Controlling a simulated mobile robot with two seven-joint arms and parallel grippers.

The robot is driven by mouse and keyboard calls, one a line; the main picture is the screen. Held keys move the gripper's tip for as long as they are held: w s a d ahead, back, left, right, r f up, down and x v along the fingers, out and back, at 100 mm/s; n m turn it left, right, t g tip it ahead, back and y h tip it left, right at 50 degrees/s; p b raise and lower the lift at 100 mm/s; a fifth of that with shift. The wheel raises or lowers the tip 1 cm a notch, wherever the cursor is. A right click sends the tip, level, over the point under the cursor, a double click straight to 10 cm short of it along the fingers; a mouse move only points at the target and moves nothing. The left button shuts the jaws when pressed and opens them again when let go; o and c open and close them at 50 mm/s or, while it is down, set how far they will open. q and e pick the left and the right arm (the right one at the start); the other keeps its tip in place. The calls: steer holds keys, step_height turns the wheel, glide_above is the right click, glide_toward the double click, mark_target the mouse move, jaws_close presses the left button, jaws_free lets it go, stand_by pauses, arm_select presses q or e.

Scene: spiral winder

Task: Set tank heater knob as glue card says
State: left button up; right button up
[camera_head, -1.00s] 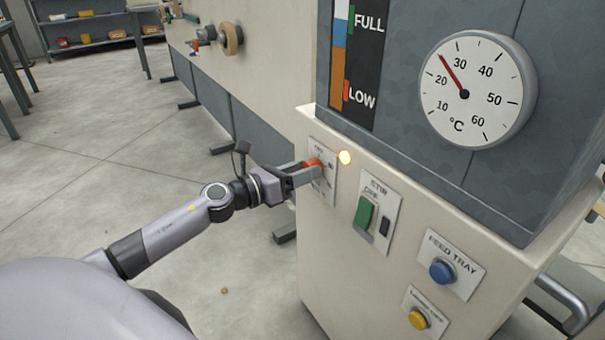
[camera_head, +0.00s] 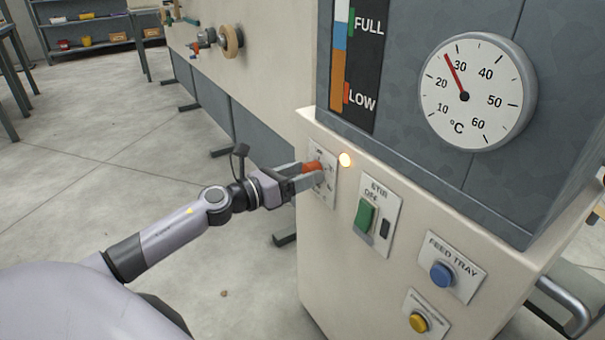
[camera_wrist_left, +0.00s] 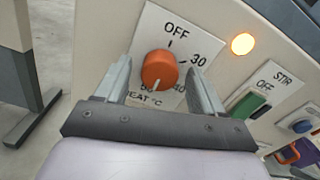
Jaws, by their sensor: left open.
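The orange-red heater knob (camera_head: 313,167) sits on a white plate on the cream machine front. In the left wrist view the knob (camera_wrist_left: 159,70) is on a dial marked OFF, 30, 40 and 50. Its white pointer is at the lower side, down and slightly left, between the 40 and 50 marks. My left gripper (camera_wrist_left: 160,66) is open, with one finger on each side of the knob and gaps between; it also shows in the head view (camera_head: 308,172). The round thermometer (camera_head: 478,92) has its red needle a little below 30. No glue card is visible. My right gripper is not in view.
A lit orange lamp (camera_head: 345,160) is right of the knob. The green STIR switch (camera_head: 366,215), blue FEED TRAY button (camera_head: 442,273) and a yellow button (camera_head: 418,321) lie lower right. The level gauge (camera_head: 352,60) is above.

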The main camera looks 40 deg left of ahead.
arm_select(q)
steer(key=v, duration=0.7)
steer(key=shift+w, duration=0.1)
stand_by(0.5)
